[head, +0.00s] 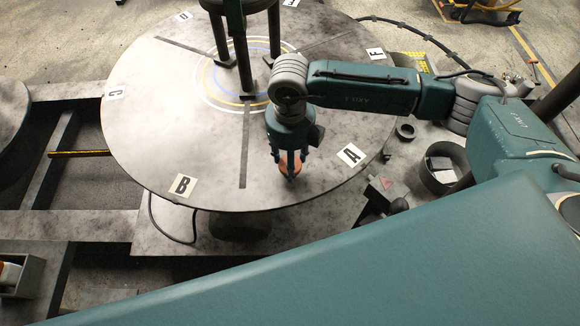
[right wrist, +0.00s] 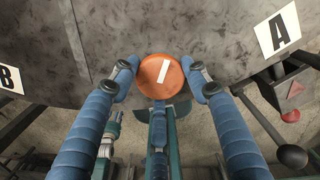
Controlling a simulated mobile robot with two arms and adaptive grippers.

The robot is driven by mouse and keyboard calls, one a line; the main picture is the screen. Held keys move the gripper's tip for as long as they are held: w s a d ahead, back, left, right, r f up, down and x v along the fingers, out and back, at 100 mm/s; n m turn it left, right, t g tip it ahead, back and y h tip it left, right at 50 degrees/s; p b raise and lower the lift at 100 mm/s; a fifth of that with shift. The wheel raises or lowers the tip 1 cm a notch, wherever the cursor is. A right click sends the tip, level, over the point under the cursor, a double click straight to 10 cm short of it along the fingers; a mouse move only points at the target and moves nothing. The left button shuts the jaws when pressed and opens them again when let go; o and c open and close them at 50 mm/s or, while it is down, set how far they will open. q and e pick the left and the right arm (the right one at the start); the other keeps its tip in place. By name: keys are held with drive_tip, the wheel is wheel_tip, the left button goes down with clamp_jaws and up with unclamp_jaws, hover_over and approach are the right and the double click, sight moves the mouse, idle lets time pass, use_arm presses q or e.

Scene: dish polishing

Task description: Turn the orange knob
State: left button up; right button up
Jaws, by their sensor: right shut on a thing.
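The orange knob (right wrist: 160,76) shows in the right wrist view as a round orange disc with a white stripe, tilted slightly from upright. It also shows in the head view (head: 291,163), near the front rim of the round grey table between labels A and B, partly hidden by the gripper. In the head view the right gripper (head: 290,172) points down over the table's front part. My left gripper is not in view.
The round grey table (head: 150,120) carries letter labels, including A (head: 351,155) and B (head: 183,186). To the right are a round container (head: 442,165) and a lever with a black ball (head: 399,205).

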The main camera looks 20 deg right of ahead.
drive_tip(key=n+b, duration=0.4)
drive_tip(key=b, duration=0.1)
drive_tip(key=shift+w+f, duration=0.1)
drive_tip(key=shift+f, duration=0.1)
drive_tip(key=shift+r+n+b, duration=0.2)
drive_tip(key=shift+n+b, duration=1)
drive_tip(key=shift+r, duration=0.1)
drive_tip(key=o, duration=1.1)
drive_tip(key=shift+o, duration=0.2)
wheel_tip(320, 180, up, 12)
